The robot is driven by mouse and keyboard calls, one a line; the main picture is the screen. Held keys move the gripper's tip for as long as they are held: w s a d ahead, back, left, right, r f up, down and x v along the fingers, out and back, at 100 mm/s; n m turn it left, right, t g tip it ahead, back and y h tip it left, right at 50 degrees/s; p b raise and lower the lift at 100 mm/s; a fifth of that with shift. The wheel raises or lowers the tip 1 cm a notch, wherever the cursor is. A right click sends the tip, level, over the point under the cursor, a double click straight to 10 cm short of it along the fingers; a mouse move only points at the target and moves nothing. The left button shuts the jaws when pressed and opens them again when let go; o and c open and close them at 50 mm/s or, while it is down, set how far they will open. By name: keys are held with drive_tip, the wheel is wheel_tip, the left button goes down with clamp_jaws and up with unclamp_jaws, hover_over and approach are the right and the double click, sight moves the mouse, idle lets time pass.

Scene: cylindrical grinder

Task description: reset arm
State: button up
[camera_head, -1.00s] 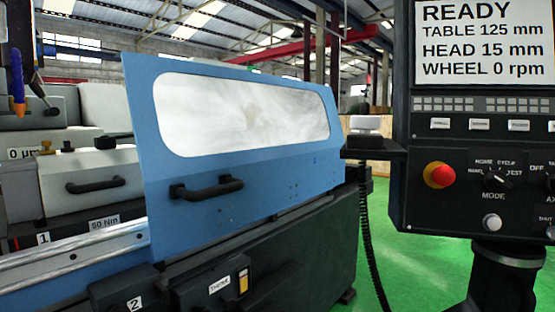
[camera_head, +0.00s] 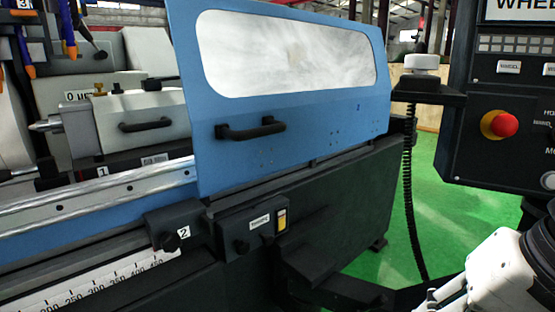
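Part of my own white arm (camera_head: 490,275) shows at the lower right corner, in front of the green floor and below the control panel. A dark, blurred part of it reaches left along the bottom edge toward the machine base. I cannot make out two fingertips there, so whether my gripper is open or shut does not show. Nothing is visibly held.
The grinder's blue sliding door (camera_head: 290,150) with its black handle (camera_head: 250,129) stands in the middle. A control panel (camera_head: 505,110) with a red stop button (camera_head: 503,124) is at right. A ruler (camera_head: 100,287) runs along the lower left. Green floor (camera_head: 440,240) shows between machine and panel.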

drive_tip(key=s+d+f+n+g+h, duration=0.1)
drive_tip(key=s+f+n+g+h, duration=0.15)
drive_tip(key=s+n, duration=0.4)
wheel_tip(320, 180, up, 19)
drive_tip(key=t+p, duration=0.3)
drive_tip(key=p, duration=1.5)
drive_tip(key=shift+s+r+m, duration=0.2)
drive_tip(key=shift+s+m, duration=0.05)
drive_tip(key=shift+m, duration=0.2)
drive_tip(key=shift+a+t, duration=0.1)
drive_tip(key=shift+t, duration=0.15)
